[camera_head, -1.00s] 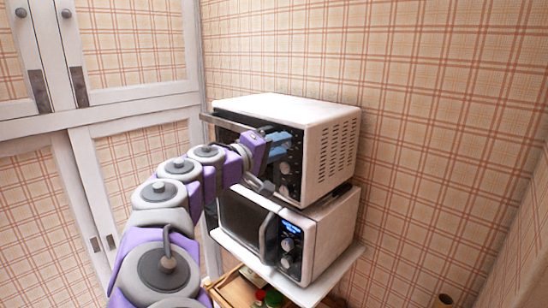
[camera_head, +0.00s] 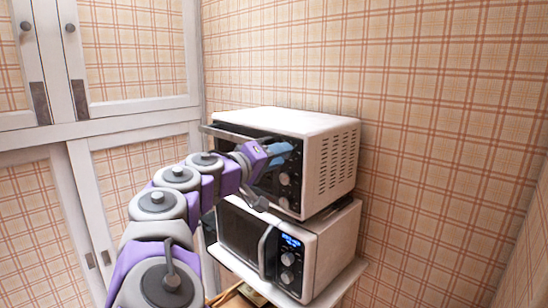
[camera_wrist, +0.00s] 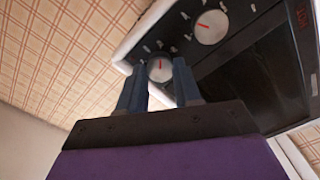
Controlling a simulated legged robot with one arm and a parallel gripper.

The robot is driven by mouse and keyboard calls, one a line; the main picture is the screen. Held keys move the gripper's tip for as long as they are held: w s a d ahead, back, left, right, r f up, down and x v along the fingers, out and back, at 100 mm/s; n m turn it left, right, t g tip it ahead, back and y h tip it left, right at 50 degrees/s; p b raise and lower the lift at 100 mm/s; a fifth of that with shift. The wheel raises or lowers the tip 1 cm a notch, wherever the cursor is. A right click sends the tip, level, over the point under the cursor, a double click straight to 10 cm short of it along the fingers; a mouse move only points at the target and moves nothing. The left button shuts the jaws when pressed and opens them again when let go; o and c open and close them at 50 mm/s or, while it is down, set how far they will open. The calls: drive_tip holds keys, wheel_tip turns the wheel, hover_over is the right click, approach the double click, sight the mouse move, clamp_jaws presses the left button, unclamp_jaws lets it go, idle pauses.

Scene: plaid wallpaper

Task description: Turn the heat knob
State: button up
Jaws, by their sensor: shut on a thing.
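The upper white oven (camera_head: 335,150) has a dark control panel with a column of round knobs, two of them visible in the head view. My gripper (camera_head: 281,155) is at the top of this panel, its blue fingers covering what is behind them. In the wrist view, a round pale knob (camera_wrist: 160,69) with a red pointer line sits between the two fingers, and the gripper is shut on it. A second knob (camera_wrist: 210,27) with a red pointer and white marks around it is beside it, clear of the fingers.
A white microwave (camera_head: 325,245) with a lit blue display stands directly under the oven, on a white-topped cart (camera_head: 345,278). The oven's door handle (camera_head: 222,132) juts out at the left. White cabinets (camera_head: 140,120) stand to the left; plaid wall is behind.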

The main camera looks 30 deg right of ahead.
drive_tip(key=o, duration=0.6)
drive_tip(key=shift+o, duration=0.8)
drive_tip(key=shift+w+d+f, duration=0.1)
drive_tip(key=shift+w+d, duration=0.1)
drive_tip(key=p+v, duration=0.2)
drive_tip(key=v, duration=1.5)
